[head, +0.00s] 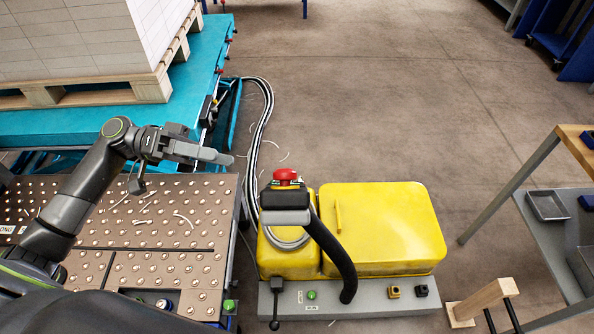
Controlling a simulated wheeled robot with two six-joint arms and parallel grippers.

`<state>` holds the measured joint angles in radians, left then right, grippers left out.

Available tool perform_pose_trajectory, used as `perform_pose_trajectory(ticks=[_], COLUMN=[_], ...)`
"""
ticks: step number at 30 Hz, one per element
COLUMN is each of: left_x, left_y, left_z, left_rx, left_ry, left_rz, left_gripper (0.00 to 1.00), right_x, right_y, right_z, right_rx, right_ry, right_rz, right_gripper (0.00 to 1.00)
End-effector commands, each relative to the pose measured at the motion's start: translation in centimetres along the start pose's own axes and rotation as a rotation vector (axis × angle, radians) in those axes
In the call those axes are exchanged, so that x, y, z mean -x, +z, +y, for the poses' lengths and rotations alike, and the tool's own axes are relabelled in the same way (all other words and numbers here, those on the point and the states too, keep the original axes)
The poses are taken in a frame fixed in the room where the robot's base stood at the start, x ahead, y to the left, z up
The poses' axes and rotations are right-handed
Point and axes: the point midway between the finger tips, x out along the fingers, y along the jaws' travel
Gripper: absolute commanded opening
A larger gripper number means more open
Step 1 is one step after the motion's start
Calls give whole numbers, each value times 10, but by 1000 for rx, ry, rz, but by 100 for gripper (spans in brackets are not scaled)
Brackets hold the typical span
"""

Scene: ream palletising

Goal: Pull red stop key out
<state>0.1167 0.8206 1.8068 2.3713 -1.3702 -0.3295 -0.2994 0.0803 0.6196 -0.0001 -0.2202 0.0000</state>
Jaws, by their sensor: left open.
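The red stop key (285,174) is a red knob on top of a black control head (285,200) on the yellow machine (380,225). A green and dark band shows just under the knob. My left gripper (222,157) comes in from the left, seen side-on. It is open and empty, to the left of the red key and a little higher in the picture, with a clear gap between them. My right gripper is not in view.
A thick black tube (332,248) curves down from the control head to the machine's grey base (350,301). Cables (262,125) run along the floor behind. A roller-ball table (140,215) lies left, a teal pallet platform (75,122) beyond. A shelf table (552,205) stands right.

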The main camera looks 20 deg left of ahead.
Motion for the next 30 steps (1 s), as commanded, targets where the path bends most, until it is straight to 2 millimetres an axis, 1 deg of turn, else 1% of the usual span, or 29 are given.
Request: perform_pose_trajectory(ticks=[1, 3, 12, 24, 30], left_x=[-10, -21, -69, -124, -144], left_y=[-1, -1, -2, -2, -2], left_z=[3, 2, 2, 2, 1], left_rx=[-5, -3, -3, -1, -1], left_ry=[5, 6, 4, 3, 1], left_rz=[2, 2, 4, 4, 3], left_gripper=[57, 57, 57, 57, 57], right_x=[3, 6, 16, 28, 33], right_y=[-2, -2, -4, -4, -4], right_z=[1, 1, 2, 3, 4], right_rx=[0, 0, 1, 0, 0], right_ry=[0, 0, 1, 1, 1], right_rz=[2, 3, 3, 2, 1], right_gripper=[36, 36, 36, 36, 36])
